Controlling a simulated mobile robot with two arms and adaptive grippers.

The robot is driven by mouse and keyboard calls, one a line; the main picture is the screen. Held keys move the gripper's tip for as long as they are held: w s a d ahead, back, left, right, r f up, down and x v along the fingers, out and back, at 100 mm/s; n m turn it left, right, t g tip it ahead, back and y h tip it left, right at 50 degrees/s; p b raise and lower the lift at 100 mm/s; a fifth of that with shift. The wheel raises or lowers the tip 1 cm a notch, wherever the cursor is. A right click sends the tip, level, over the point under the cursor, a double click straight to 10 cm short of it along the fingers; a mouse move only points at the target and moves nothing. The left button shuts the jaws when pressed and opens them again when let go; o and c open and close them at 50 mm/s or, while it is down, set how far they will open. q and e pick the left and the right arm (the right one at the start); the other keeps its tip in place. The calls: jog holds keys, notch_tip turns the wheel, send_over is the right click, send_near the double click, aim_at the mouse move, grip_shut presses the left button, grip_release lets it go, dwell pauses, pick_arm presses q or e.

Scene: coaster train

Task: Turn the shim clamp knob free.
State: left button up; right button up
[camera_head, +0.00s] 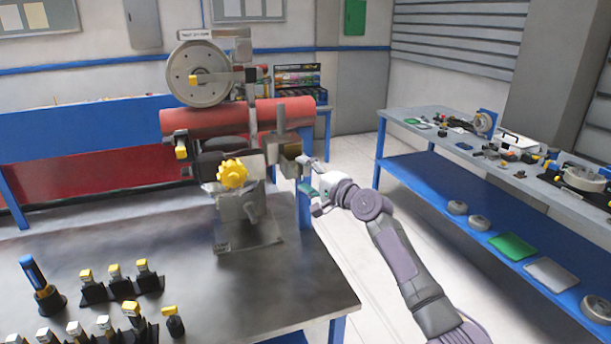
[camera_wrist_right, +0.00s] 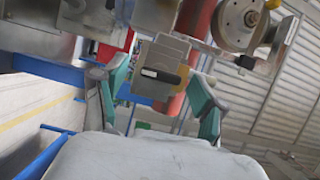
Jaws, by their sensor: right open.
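A grey fixture (camera_head: 245,215) stands on the dark bench with a yellow lobed knob (camera_head: 233,173) on its front. A small brass-grey block (camera_head: 289,160) sits on the fixture's right side. I cannot tell for sure which knob is the shim clamp's. My right gripper (camera_head: 306,176) is open just right of the brass-grey block. My left gripper is not in view.
A red cylinder (camera_head: 225,120) and a grey wheel (camera_head: 198,75) are behind and above the fixture. Several yellow-topped black pieces (camera_head: 115,278) and a blue-handled tool (camera_head: 40,282) stand at front left. A side bench (camera_head: 400,120) is at right. The bench's front right is clear.

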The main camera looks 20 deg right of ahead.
jog(key=v, duration=1.2)
